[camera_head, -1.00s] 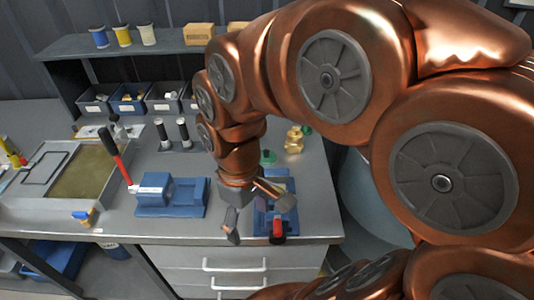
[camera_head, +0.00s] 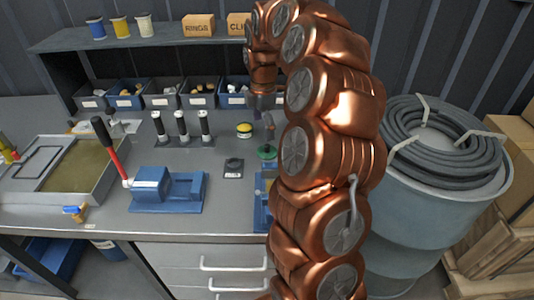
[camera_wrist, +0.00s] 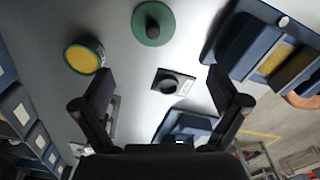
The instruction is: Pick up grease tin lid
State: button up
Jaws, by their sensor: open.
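The grease tin lid appears to be the green disc with a dark knob (camera_wrist: 153,23), flat on the bench; it also shows in the head view (camera_head: 267,153), partly beside my arm. An open round tin with a yellow top (camera_wrist: 84,57) stands apart from it, also seen in the head view (camera_head: 244,130). My gripper (camera_wrist: 163,97) is open and empty above the bench, its two fingers spread wide. In the wrist view the lid lies beyond the fingertips, at the top. In the head view my gripper (camera_head: 267,112) is small and partly hidden by my arm.
A small plate with a black round part (camera_wrist: 172,82) lies near the lid. A blue fixture (camera_wrist: 262,45) is close on the right.

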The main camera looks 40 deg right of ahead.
aim_at(267, 146)
jog(key=shift+w+d+f, duration=0.15)
jog(key=shift+d+f, duration=0.15)
jog(key=shift+d, duration=0.2)
jog(key=shift+w+d+f, duration=0.1)
jog(key=shift+d+f, duration=0.15)
jog(key=shift+d, duration=0.25)
jog(key=shift+d+f, duration=0.15)
jog(key=shift+f, duration=0.05)
jog(key=shift+a+f+p, duration=0.15)
jog(key=shift+f+p, duration=0.5)
jog(key=shift+f, duration=1.2)
jog(key=shift+a+f+p, duration=0.15)
jog(key=shift+f+p, duration=0.45)
jog(key=shift+f, duration=1.2)
jog(key=shift+s, duration=0.1)
jog(key=c, duration=1.8)
jog(key=shift+f, duration=0.1)
jog(key=shift+c, duration=0.2)
